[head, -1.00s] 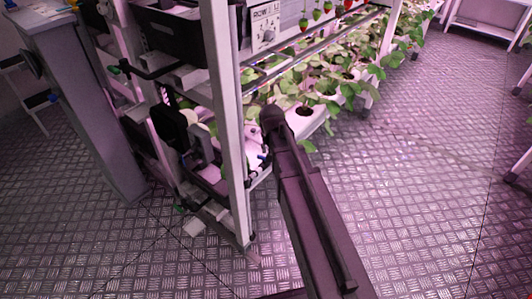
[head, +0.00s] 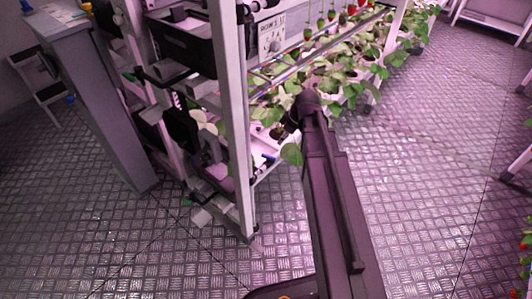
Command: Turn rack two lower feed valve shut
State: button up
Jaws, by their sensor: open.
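The near end of a white berry rack (head: 232,120) stands left of centre in the head view. A small green handle (head: 187,202) sits low on that end, near the floor. Another green-tipped lever (head: 128,77) sits higher, on a black pipe. I cannot read which rack this is or tell how far either valve is turned. My dark arm rises from the bottom to a joint just right of the front post.
A black tank (head: 180,40) hangs at the upper rack end. A grey cabinet (head: 95,100) stands close on the left. Strawberry plants (head: 340,80) run back along the rack. The metal floor (head: 430,160) is clear to the right.

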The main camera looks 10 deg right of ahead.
aim_at(270, 157)
jog(key=shift+d+r+n, duration=0.1)
jog(key=shift+r+n, duration=0.1)
jog(key=shift+n, duration=0.1)
jog(key=shift+f, duration=0.15)
jog(key=b+x, duration=1.2)
jog(key=x, duration=0.1)
jog(key=shift+a+f+b, duration=0.2)
jog(key=shift+b, duration=0.2)
dwell(0.5)
grip_shut()
